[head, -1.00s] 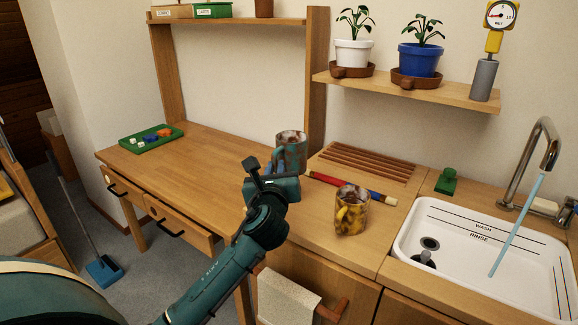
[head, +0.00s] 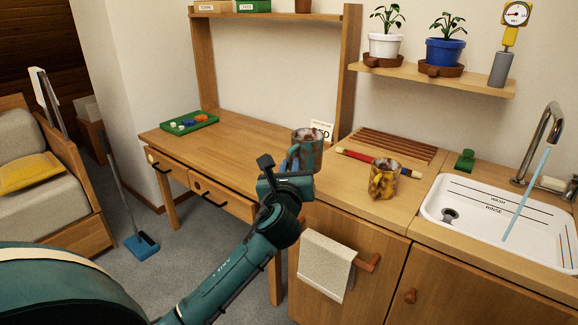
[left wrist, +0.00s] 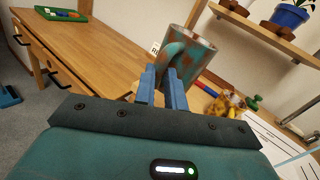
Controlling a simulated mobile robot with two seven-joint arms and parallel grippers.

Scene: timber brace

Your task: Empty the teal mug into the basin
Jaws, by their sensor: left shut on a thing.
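The teal mug (head: 307,148), with rusty brown patches, is held by my left gripper (head: 290,168) above the worktop. It looks about upright in the head view. In the left wrist view the blue fingers (left wrist: 162,90) close on the teal mug's handle side (left wrist: 196,58). What is inside the mug cannot be seen. The white basin (head: 485,222) is set in the counter at the right, well apart from the mug. Its walls bear the words WASH and RINSE. My right gripper is not in view.
A yellow mottled mug (head: 384,181) stands on the counter between the held mug and the basin. A red and blue rod (head: 362,160) lies behind it. A tap (head: 548,135) runs a stream into the basin. A towel (head: 326,265) hangs in front.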

